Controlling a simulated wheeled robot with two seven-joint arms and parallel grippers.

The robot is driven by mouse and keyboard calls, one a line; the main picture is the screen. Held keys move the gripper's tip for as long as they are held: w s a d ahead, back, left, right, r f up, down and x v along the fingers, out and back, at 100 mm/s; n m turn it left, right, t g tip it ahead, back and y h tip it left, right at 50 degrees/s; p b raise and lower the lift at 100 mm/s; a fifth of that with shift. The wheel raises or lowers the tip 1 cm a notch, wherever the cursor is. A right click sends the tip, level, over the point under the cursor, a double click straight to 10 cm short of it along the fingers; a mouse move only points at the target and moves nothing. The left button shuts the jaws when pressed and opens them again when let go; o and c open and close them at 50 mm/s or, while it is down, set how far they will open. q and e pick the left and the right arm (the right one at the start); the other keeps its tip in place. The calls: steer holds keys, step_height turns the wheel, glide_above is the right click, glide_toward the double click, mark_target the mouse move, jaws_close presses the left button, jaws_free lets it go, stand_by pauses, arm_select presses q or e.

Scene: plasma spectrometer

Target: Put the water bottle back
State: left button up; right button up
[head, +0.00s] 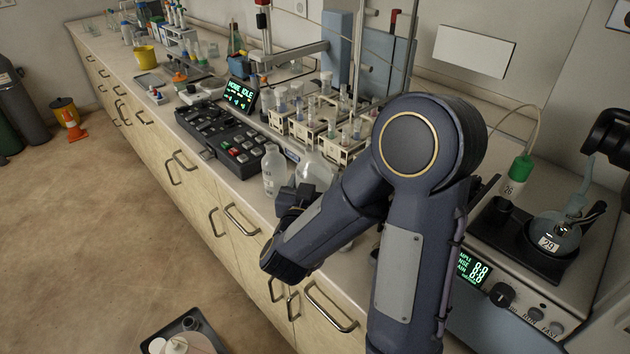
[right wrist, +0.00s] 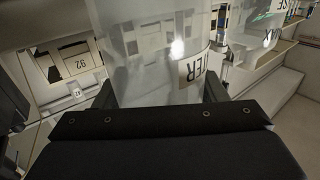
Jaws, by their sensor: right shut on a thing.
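The water bottle (right wrist: 150,50) is a clear, translucent bottle with a dark-lettered label, partly readable as "TER", in the right wrist view. My right gripper (right wrist: 160,95) is shut on it, one finger on each side. In the head view the bottle (head: 316,171) shows only in part behind my right gripper (head: 303,192), over the bench by the sample racks. My arm hides its lower part, so I cannot tell whether it touches the bench. My left gripper is not in view.
Another translucent bottle (head: 273,172) stands close to the left of the held one. A black control panel (head: 228,135) and racks of vials (head: 315,128) stand behind. A hotplate with a flask (head: 555,238) is at right.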

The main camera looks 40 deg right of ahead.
steer(key=shift+f, duration=0.15)
steer(key=o, duration=1.4)
steer(key=shift+o, duration=0.2)
steer(key=b+v, duration=0.1)
steer(key=v, duration=1.1)
steer(key=shift+r, duration=0.25)
steer(key=shift+a, duration=0.1)
